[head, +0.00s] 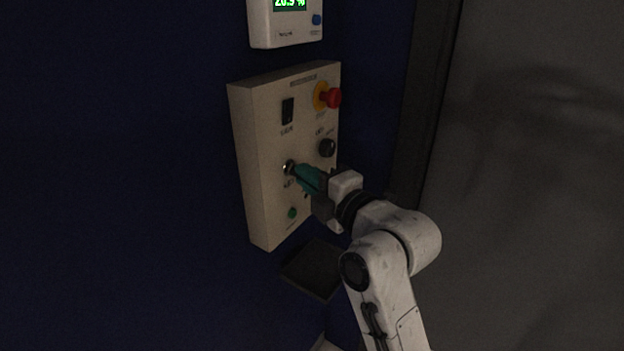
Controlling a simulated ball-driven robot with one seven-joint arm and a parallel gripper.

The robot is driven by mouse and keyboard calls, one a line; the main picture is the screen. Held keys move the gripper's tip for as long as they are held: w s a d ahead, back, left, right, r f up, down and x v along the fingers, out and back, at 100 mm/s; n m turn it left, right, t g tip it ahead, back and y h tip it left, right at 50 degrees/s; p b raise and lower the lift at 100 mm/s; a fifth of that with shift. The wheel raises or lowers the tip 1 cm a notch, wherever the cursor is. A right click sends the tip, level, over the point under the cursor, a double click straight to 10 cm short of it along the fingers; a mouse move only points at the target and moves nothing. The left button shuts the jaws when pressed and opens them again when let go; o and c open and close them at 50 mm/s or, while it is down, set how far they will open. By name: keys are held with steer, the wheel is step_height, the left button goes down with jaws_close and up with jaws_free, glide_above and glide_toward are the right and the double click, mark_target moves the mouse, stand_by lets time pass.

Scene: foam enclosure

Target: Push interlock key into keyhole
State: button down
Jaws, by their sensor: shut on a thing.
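A beige control box (258,180) is fixed to the dark blue wall. A round metal keyhole (289,167) sits on its front, about mid-height. My gripper (316,183) is shut on the teal interlock key (306,177). The key points left toward the keyhole, and its front end is at or very close to it. I cannot tell whether the tip is inside or just touching. The gripper hides the rear of the key and part of the box's lower front.
The box also bears a red button on a yellow collar (331,96), a black switch (287,110), a black knob (327,147) and a green button (292,213). A dark shelf (313,268) lies below. A display unit (286,24) hangs above.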

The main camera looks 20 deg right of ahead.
steer(key=shift+w+a, duration=0.1)
steer(key=shift+w, duration=0.1)
steer(key=c, duration=1.7)
jaws_free()
steer(key=o, duration=0.6)
steer(key=shift+c, duration=0.2)
steer(key=b+v, duration=0.1)
steer(key=v, duration=0.9)
steer(key=shift+s, duration=0.35)
steer(key=shift+f, duration=0.1)
